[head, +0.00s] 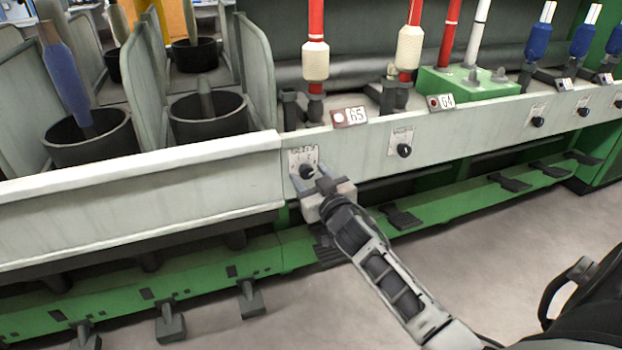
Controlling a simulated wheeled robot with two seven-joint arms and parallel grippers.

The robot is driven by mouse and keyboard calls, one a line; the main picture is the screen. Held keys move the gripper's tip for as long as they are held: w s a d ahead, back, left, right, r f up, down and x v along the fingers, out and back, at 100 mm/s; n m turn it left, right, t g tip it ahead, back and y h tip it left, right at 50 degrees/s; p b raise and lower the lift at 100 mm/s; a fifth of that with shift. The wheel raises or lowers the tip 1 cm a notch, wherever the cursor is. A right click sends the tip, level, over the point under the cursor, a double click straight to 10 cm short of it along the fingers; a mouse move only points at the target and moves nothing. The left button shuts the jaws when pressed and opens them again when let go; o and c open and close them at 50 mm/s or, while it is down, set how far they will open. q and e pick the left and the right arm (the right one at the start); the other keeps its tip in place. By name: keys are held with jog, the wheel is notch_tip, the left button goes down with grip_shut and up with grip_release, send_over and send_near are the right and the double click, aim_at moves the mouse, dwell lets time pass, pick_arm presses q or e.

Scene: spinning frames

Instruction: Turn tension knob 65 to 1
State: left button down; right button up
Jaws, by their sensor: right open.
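The black tension knob below label 65 (306,171) sits on a small scale plate on the pale front rail. The label 65 (349,116) is a small plate on the rail's top edge, with a round white spot beside the number. My right gripper (311,178) is open in front of the knob, with its fingers pointing at it, one to each side. I cannot tell whether the fingers touch the knob. The scale's marks and the knob's setting are too small to read. My left gripper is not in view.
Label 64 (440,102) and its knob (404,150) are to the right, with more knobs further along. A pale guard panel (140,195) juts out at left. The floor (480,260) in front is clear.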

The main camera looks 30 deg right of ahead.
jog(key=c, duration=1)
jog(key=shift+o, duration=0.2)
